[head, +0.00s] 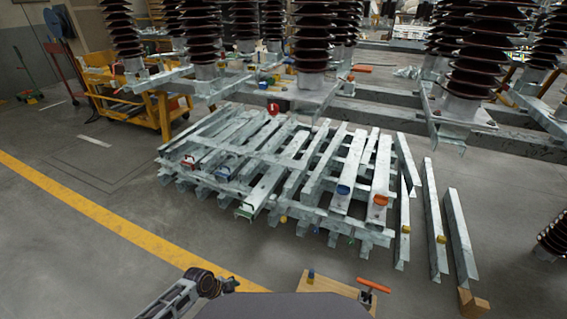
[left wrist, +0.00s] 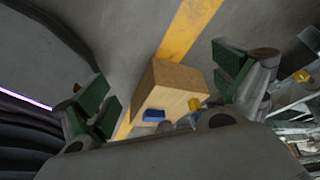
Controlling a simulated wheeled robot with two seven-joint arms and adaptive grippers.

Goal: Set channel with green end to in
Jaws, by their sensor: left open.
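In the head view, a long grey metal channel with a green end (head: 246,211) lies slanting on a low stack of channels on the floor. Its green end faces my side, at the stack's near edge. Other channels beside it have blue, orange and red ends. In the left wrist view, my left gripper (left wrist: 165,90) is open, its green-padded fingers wide apart, with nothing held. It is away from the green-ended channel, which I cannot make out in that view. My right gripper does not show.
A wooden block (left wrist: 172,85) with a blue and a yellow piece shows beyond my left fingers. A wooden board (head: 335,292) with an orange-handled tool (head: 373,285) is near my base. Loose channels (head: 433,220) lie right of the stack. Floor left of it is clear.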

